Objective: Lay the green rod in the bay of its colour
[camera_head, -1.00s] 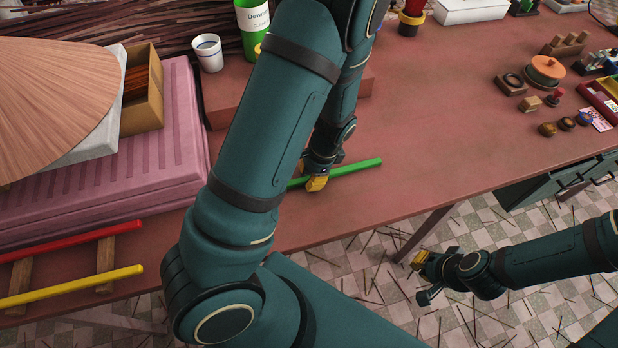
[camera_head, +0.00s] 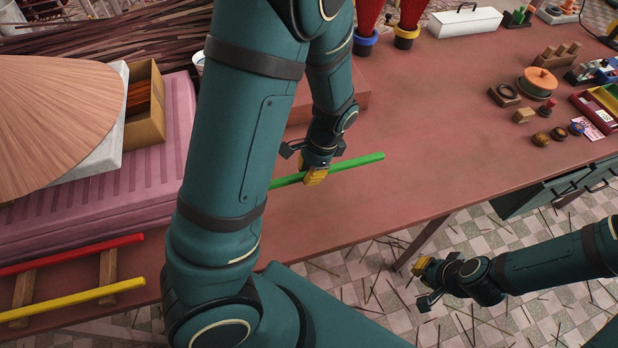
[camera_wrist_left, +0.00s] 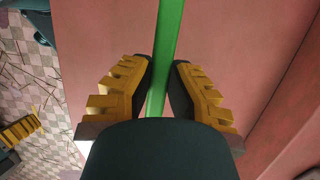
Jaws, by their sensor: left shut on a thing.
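The green rod (camera_head: 355,164) lies across the jaws of my left gripper (camera_head: 315,177), over the red-brown table. In the left wrist view the green rod (camera_wrist_left: 166,55) runs between the yellow-padded fingers, which are shut on it. My forearm hides the rod's left part in the head view. At the lower left, a red rod (camera_head: 75,255) and a yellow rod (camera_head: 75,299) lie on wooden crosspieces (camera_head: 107,275). No green-marked bay can be made out. My right gripper (camera_head: 425,283) is beyond the table's front edge, holding nothing visible; its jaw opening is unclear.
A pink ridged slab (camera_head: 140,205) with a cardboard box (camera_head: 146,110) and a straw cone hat (camera_head: 50,120) stands behind the red and yellow rods. Small wooden items and a lidded orange pot (camera_head: 538,82) sit at the right. The middle-right tabletop (camera_head: 440,130) is clear.

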